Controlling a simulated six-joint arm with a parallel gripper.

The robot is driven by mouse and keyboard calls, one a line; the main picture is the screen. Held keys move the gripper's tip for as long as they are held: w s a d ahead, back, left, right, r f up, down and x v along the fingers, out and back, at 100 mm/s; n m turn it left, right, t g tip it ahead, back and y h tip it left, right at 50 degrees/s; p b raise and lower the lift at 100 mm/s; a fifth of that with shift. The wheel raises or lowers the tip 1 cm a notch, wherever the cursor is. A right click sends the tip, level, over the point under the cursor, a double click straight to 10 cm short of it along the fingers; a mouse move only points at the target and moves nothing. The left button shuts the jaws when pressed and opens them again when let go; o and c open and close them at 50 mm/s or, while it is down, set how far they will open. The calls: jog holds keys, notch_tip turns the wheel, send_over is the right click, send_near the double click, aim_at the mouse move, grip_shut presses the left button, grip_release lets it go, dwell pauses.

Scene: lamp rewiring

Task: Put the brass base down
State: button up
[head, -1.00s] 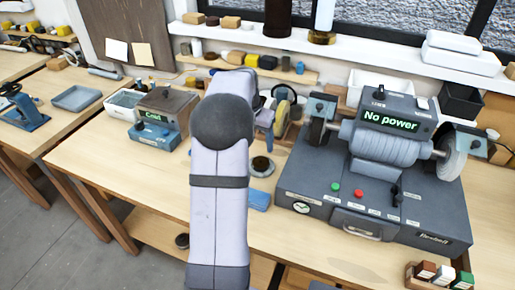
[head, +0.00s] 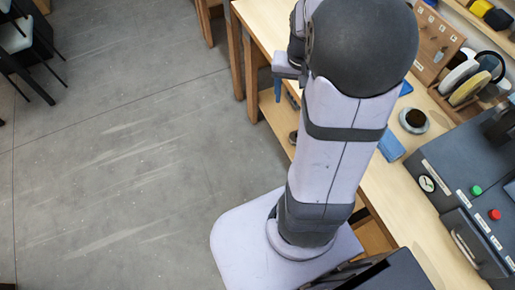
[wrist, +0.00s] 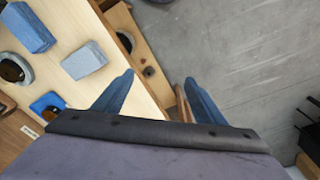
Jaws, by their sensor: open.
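I cannot make out a brass base for certain. A dark round piece (wrist: 125,42) lies on the lower shelf under the bench in the wrist view, with a smaller dark piece (wrist: 148,71) beside it. A round dish with a dark middle (head: 413,119) sits on the bench top; it also shows in the wrist view (wrist: 15,68).
Blue blocks (wrist: 85,60) lie on the wooden bench top (wrist: 65,22). A grey machine (head: 465,185) with green and red buttons stands at the right. Upright discs (head: 465,80) stand behind the dish. Grey floor (head: 120,150) at the left is open.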

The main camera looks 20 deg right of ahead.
jog(key=s+a+f+n, duration=0.1)
jog(key=s+a+n, duration=0.2)
jog(key=a, duration=0.5)
jog(key=s+a+f+n+y, duration=0.1)
jog(key=s+a+f+n, duration=0.1)
jog(key=s+a+n, duration=0.2)
jog(key=s+a, duration=0.2)
jog(key=a, duration=0.2)
jog(key=shift+a+f+g, duration=0.25)
jog(key=shift+a+g, duration=0.15)
